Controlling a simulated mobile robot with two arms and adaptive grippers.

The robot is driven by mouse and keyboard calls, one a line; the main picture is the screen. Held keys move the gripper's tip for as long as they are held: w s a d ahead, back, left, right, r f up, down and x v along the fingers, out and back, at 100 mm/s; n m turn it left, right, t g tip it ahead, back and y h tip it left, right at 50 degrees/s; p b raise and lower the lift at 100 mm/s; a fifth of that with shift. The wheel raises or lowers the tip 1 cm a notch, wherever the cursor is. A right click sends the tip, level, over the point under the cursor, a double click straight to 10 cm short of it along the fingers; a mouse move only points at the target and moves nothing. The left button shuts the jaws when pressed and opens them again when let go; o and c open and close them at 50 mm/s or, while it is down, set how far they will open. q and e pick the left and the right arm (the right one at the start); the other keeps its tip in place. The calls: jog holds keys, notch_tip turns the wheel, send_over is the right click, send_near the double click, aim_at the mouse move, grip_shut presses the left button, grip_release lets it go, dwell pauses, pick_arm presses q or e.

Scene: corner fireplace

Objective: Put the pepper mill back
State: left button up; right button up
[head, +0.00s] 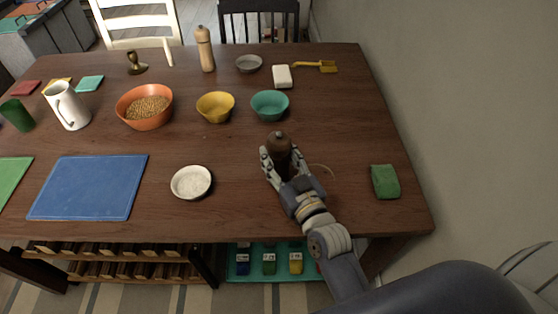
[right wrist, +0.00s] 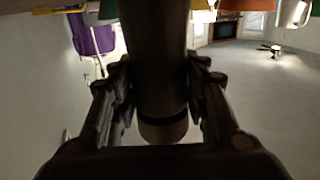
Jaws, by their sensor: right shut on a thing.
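A dark brown pepper mill (head: 279,144) with a small knob on top stands upright in my right gripper (head: 281,160), over the front right part of the wooden table (head: 240,145). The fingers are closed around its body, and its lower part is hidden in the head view. In the right wrist view the mill (right wrist: 158,60) runs between the two fingers (right wrist: 160,105). I cannot tell whether its base touches the table. A taller light wood mill (head: 205,48) stands at the back of the table. My left gripper is not in view.
A thin ring mark (head: 322,172) shows just right of my gripper. A green sponge (head: 385,181) lies near the right edge. A teal bowl (head: 270,105), yellow bowl (head: 216,106) and white bowl (head: 191,182) stand around. A blue board (head: 88,187) lies left. A wall bounds the right.

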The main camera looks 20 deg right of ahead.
jog(key=o, duration=1.3)
jog(key=s, duration=0.8)
jog(key=s+d, duration=0.1)
jog(key=s, duration=0.3)
jog(key=shift+d+r+b, duration=0.1)
jog(key=shift+b, duration=0.3)
